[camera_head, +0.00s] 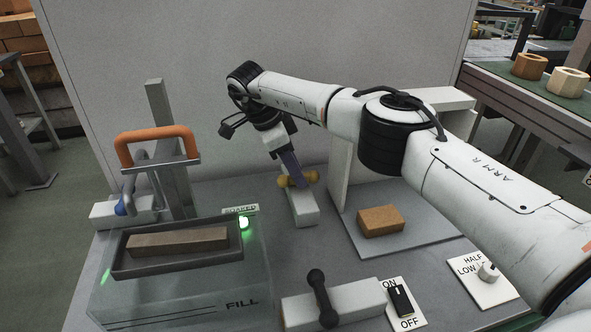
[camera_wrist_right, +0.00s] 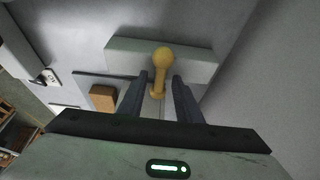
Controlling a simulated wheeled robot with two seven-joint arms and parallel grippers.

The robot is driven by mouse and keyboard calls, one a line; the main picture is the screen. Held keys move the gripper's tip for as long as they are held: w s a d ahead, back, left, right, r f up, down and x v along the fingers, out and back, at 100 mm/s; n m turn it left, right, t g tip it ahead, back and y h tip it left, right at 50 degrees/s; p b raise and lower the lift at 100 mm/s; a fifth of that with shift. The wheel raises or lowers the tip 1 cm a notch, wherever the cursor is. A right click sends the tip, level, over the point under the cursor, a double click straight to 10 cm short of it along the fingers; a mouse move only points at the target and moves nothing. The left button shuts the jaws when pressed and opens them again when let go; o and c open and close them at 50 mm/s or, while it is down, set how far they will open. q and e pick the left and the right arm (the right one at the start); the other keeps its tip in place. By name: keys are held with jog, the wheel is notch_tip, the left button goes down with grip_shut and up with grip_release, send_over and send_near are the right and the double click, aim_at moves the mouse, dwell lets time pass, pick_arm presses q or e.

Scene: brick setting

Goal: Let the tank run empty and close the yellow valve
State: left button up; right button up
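The yellow valve (camera_head: 310,176) sits on a pale block (camera_head: 302,208) at the middle back of the bench. In the right wrist view its yellow lever (camera_wrist_right: 162,57) lies between and just beyond my fingertips. My right gripper (camera_head: 292,172) reaches down to it, fingers apart on either side with gaps showing, so no grip is visible. The tank (camera_head: 180,295), a see-through box marked FILL, stands at front left; I cannot make out its water level. A tray (camera_head: 120,268) holding a grey-brown brick (camera_head: 178,240) sits at its top. My left gripper is out of view.
A green lamp (camera_head: 243,222) glows beside a partly hidden label. A blue valve (camera_head: 122,206) and an orange handle (camera_head: 157,143) stand at left. A black lever (camera_head: 319,290), ON/OFF switch (camera_head: 400,300) and dial (camera_head: 488,271) are in front. An orange brick (camera_head: 381,220) lies right.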

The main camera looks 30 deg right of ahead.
jog(key=p+v, duration=0.1)
jog(key=v, duration=0.8)
jog(key=shift+r, duration=0.1)
jog(key=shift+a+r+p, duration=0.2)
jog(key=shift+r+p, duration=0.1)
jog(key=shift+r, duration=0.25)
